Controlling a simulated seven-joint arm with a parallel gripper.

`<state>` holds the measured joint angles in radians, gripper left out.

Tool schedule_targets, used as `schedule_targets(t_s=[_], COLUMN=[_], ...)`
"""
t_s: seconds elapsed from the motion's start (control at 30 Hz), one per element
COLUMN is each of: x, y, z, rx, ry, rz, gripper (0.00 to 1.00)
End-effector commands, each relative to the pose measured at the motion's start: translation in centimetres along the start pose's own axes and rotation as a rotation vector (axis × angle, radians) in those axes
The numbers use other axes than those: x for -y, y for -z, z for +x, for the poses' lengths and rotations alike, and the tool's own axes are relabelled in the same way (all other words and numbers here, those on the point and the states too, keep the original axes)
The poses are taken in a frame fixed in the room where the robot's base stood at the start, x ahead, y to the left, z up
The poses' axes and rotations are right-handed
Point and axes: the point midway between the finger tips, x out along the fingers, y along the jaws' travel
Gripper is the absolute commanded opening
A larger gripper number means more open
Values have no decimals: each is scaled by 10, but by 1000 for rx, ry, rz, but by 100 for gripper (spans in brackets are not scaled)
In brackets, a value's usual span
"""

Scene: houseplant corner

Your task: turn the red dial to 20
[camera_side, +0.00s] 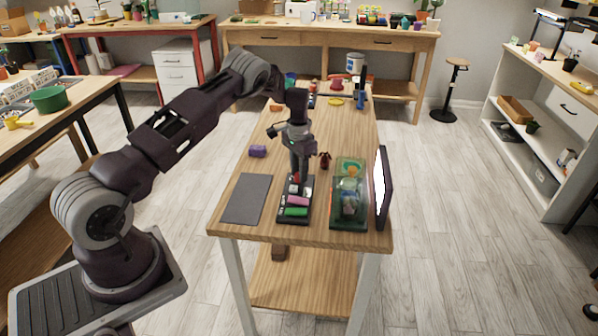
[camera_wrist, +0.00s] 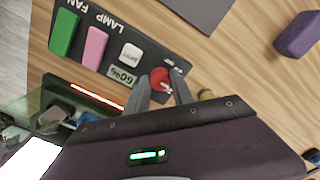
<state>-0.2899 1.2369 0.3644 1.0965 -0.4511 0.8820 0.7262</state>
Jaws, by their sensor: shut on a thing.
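The red dial (camera_wrist: 160,80) sits at the end of a black control panel (camera_wrist: 83,66), beside a scale too small to read. My gripper (camera_wrist: 160,93) is shut on the dial, its two grey fingers at the dial's sides. In the side view my gripper (camera_side: 298,180) points down at the far end of the panel (camera_side: 287,217) and hides the dial. A small display (camera_wrist: 122,76) next to the dial seems to read 60%. The panel also carries a white button (camera_wrist: 131,52), a pink switch (camera_wrist: 95,47) and a green switch (camera_wrist: 64,32).
A green-tinted clear case (camera_side: 338,222) with plants stands right of the panel, a dark-framed screen (camera_side: 381,187) beyond it. A grey mat (camera_side: 246,198) lies flat to the left. A purple block (camera_side: 257,151) and a dark red object (camera_side: 325,160) lie farther back.

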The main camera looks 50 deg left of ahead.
Motion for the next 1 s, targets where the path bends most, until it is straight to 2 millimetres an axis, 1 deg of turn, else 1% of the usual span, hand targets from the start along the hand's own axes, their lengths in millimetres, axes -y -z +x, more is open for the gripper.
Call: schedule_targets(t_s=[0.6, 0.8, 1.0], x=[0, 0, 0], y=[0, 0, 0], z=[-1, -1, -1], rx=[-1, -1, -1], ry=[0, 1, 0], rz=[-568, -712, -811], gripper=[0, 0, 0])
